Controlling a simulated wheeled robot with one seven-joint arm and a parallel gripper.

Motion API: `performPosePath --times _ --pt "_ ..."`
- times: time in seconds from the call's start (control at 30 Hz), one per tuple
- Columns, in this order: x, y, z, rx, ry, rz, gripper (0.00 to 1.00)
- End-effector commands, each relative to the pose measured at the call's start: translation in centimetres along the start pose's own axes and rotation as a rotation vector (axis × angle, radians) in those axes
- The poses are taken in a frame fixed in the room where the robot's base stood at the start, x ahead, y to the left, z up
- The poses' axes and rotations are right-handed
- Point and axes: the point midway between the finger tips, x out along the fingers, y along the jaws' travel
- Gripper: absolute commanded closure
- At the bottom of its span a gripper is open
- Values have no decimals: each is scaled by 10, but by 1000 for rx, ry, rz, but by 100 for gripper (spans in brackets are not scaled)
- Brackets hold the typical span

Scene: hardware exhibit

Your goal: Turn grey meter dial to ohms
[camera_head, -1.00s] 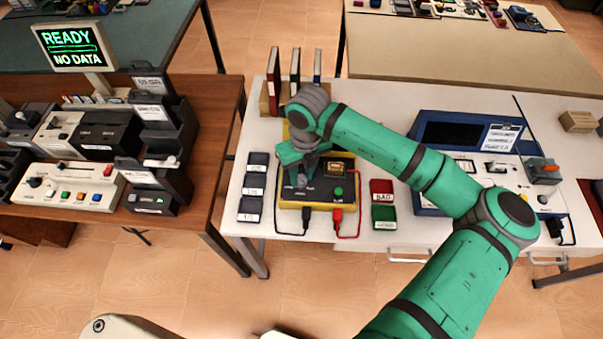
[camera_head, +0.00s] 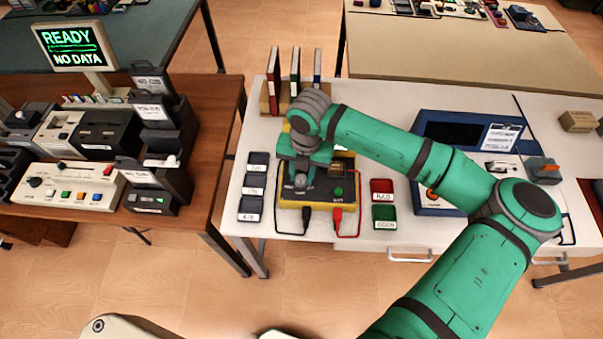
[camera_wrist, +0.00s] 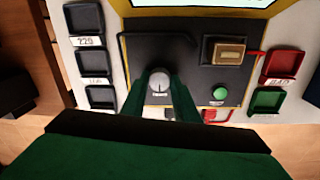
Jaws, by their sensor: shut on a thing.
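The yellow meter (camera_head: 318,200) with a dark top panel stands on the white bench. Its grey dial (camera_wrist: 158,84) shows in the wrist view, with a light pointer mark toward the top of that picture. My gripper (camera_wrist: 160,90) comes down over the panel, its two green fingers shut on the dial, one on each side. In the head view my gripper (camera_head: 301,176) hides part of the panel around the dial. The dial's printed labels are too small to read. A green button (camera_wrist: 220,93) sits right of the dial.
Dark trays (camera_head: 254,188) stand left of the meter, and a red tray (camera_head: 381,186) and a green tray (camera_head: 384,215) stand right. Black and red leads run from its front. Binders (camera_head: 295,72) stand behind; a blue instrument (camera_head: 440,200) is partly behind my arm.

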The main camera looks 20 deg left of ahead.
Motion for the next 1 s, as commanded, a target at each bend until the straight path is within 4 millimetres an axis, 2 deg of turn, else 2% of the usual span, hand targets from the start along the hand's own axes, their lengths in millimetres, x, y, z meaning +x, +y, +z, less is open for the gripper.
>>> performPosePath --times 0.6,0.63,0.7,1.0 --pt "0 1 0 42 -4 0 95" --pt "0 1 0 42 -4 0 66" --pt "0 1 0 42 -4 0 54" --pt "-1 1 0 42 -3 0 54"
